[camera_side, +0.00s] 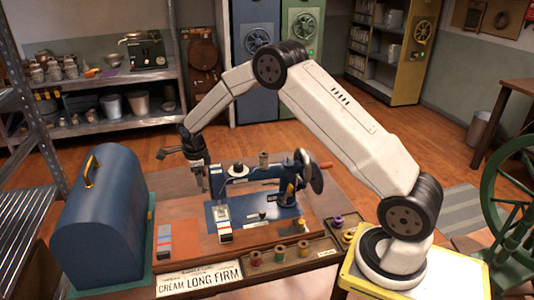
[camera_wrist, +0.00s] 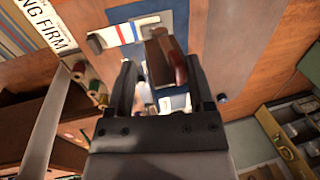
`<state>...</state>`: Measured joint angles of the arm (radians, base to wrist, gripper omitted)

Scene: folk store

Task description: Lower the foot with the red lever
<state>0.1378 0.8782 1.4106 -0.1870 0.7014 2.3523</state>
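A dark blue sewing machine (camera_side: 262,195) stands on the wooden table, its head end to the left. My gripper (camera_side: 202,180) points down just left of that head. In the wrist view my gripper (camera_wrist: 162,72) has its two dark fingers apart. A brown piece with a dark red end (camera_wrist: 180,68) shows between and beyond the fingertips; it may be the red lever, but I cannot be sure. I cannot tell whether a finger touches it. A striped cloth strip (camera_side: 223,222) lies at the machine's front left. The presser foot is too small or hidden to make out.
A blue domed case (camera_side: 100,215) stands left of the machine. A "CREAM LONG FIRM" sign (camera_side: 199,279) and a tray of thread spools (camera_side: 285,258) line the front. The machine's handwheel (camera_side: 315,172) is at its right.

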